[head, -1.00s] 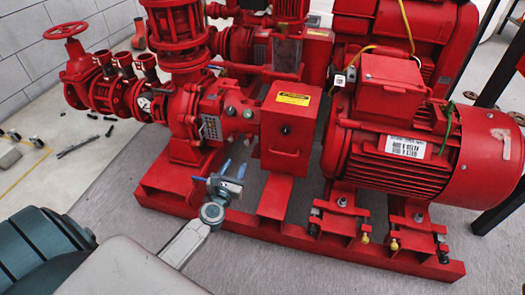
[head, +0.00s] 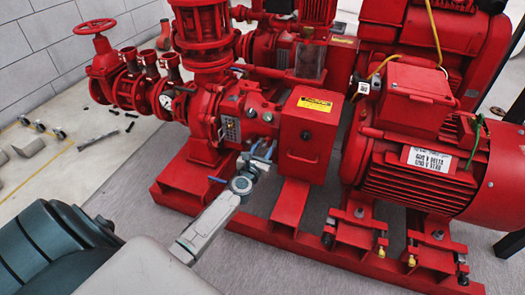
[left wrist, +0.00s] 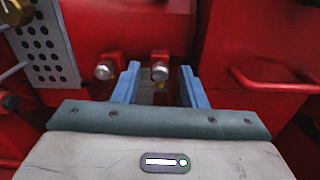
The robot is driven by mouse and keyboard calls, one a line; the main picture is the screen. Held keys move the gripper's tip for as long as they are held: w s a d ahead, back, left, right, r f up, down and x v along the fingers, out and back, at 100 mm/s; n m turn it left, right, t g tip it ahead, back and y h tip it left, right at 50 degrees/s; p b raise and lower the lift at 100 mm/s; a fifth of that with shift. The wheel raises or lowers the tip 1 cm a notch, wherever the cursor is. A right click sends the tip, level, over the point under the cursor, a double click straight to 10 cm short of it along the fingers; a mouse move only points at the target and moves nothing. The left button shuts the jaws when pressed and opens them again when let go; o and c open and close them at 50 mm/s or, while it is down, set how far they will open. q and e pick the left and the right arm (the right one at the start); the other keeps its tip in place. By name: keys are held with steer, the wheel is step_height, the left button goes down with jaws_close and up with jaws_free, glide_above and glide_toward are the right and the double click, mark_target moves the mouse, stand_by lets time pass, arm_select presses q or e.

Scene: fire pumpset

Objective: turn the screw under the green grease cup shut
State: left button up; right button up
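My left gripper (head: 262,152) is in front of the red pump's bearing housing in the head view, with its blue fingers pointing at it. In the left wrist view the gripper (left wrist: 160,70) is open, its fingers apart and nothing gripped. A silver bolt head (left wrist: 160,73) on a red block shows between the fingers, with a small brownish piece below it. A second silver bolt head (left wrist: 105,71) shows just left of the left finger. My right gripper is not in view.
A red box guard (head: 306,138) with a yellow label stands right of the gripper; its handle (left wrist: 275,80) shows in the left wrist view. A perforated plate (left wrist: 45,50) is at left. The red motor (head: 420,170) is at right. Grey floor lies in front of the red base frame (head: 285,235).

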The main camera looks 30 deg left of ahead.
arm_select(q)
steer(key=shift+c, duration=0.5)
jaws_close()
